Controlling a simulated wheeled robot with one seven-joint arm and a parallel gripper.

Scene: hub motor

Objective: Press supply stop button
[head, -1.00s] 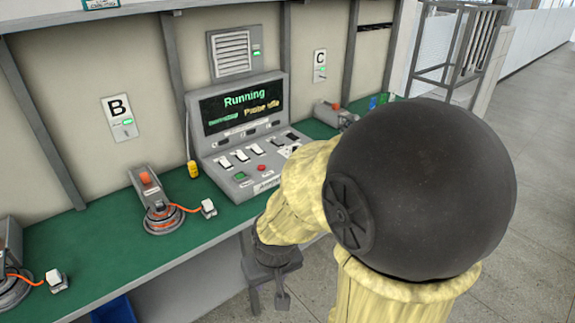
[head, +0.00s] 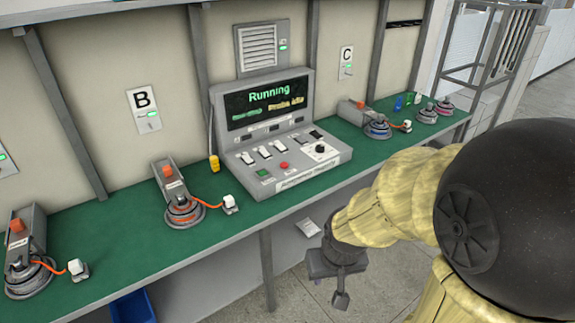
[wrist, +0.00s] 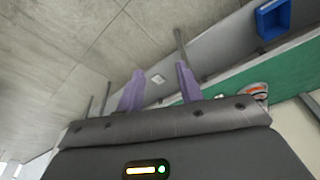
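The grey control console (head: 330,158) stands on the green bench, its screen (head: 265,101) reading "Running". On its sloped panel are a red button (head: 284,165), a green button (head: 262,173), several white switches and a black knob (head: 320,149). Which button is the supply stop is not readable; the red one is a plain round button. My gripper (head: 341,298) hangs in front of the bench, below and right of the console, touching nothing. In the wrist view my gripper (wrist: 160,72) shows two purple fingers apart with nothing between them. The console is not seen there.
The green bench (head: 120,222) runs along the wall, with motor fixtures at left (head: 24,255), middle (head: 178,195) and right (head: 375,125). A yellow item (head: 214,163) stands beside the console. A blue bin (head: 133,305) is below the bench. Open floor lies at right.

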